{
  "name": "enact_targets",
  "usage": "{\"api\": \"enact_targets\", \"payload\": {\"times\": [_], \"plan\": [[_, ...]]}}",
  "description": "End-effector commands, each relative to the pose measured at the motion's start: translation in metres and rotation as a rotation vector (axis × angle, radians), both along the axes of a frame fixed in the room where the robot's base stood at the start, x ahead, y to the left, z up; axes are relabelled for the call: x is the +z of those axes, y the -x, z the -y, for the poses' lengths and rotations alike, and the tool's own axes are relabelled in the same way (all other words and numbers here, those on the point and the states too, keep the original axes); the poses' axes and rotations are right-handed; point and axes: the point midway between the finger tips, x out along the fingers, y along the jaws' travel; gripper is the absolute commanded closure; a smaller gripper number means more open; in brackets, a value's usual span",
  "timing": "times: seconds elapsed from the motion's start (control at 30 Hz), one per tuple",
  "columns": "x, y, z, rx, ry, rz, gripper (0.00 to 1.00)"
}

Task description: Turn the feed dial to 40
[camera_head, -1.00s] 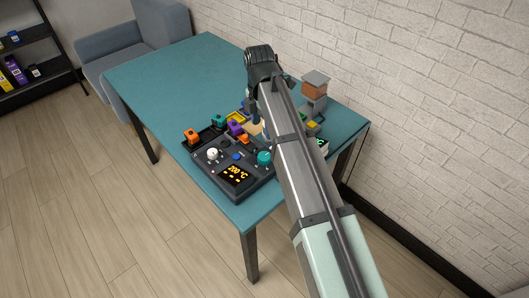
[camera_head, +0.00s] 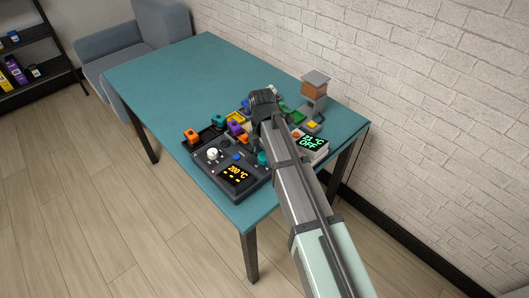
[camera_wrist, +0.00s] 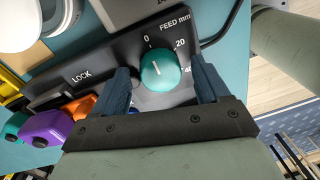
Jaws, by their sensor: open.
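The feed dial (camera_wrist: 160,71) is a round teal knob on a dark panel, under the label FEED mm with marks 0, 20 and 40. Its short white pointer line points up and slightly left, near the 0 mark. In the head view the dial (camera_head: 263,158) is partly hidden by my arm. My gripper (camera_wrist: 161,64) is open in the wrist view, with one blue finger on each side of the dial. I cannot tell whether the fingers touch it. In the head view my gripper (camera_head: 256,146) is over the panel's right side, its fingertips unclear.
The control panel (camera_head: 222,180) also has a white knob (camera_head: 212,154), a blue button (camera_head: 236,156) and a display (camera_head: 237,175) reading 200 °C. Orange, teal and purple pieces stand just behind it. A box with a green display (camera_head: 312,141) is close right of my arm. The table's far left is clear.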

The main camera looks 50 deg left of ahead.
Motion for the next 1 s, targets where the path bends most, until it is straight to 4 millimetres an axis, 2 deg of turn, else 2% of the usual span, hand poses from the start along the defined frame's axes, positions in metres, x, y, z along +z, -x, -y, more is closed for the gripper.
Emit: {"api": "enact_targets", "payload": {"times": [0.27,0.83,1.0], "plan": [[-0.0006,0.0000,0.0001,0.000,0.000,0.000,0.25],[-0.0004,0.0000,0.0002,0.000,0.001,0.000,0.80],[-0.0004,0.0000,0.0004,-0.007,0.001,0.000,0.81]]}}
